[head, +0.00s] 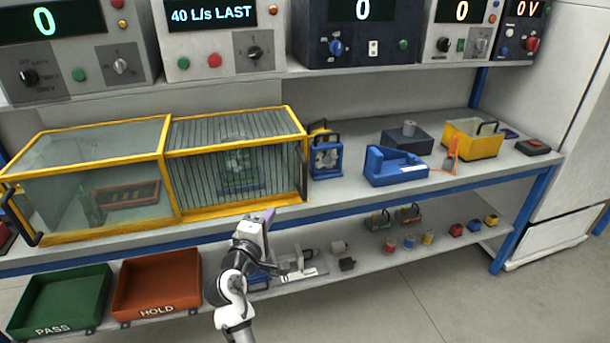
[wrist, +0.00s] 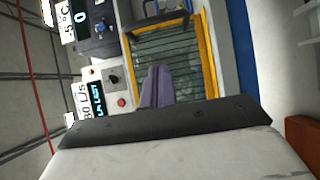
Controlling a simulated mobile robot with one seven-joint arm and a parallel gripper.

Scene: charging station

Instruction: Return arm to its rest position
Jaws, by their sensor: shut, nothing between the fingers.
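My arm rises from the bottom of the head view in front of the bench. My gripper (head: 266,216) is at the bench's front edge, below the barred part of the yellow-framed enclosure (head: 238,165). In the wrist view my gripper's purple-grey fingers (wrist: 157,84) are together with nothing between them. Behind them the same barred enclosure (wrist: 205,45) shows, turned on its side. My gripper looks apart from the enclosure, though the exact gap cannot be told.
A blue holder (head: 398,168) and a yellow bin (head: 472,139) stand on the bench's right. A green PASS tray (head: 60,303) and an orange HOLD tray (head: 156,285) are at lower left. Small parts lie on the lower shelf (head: 375,262). Open floor (head: 440,305) is at lower right.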

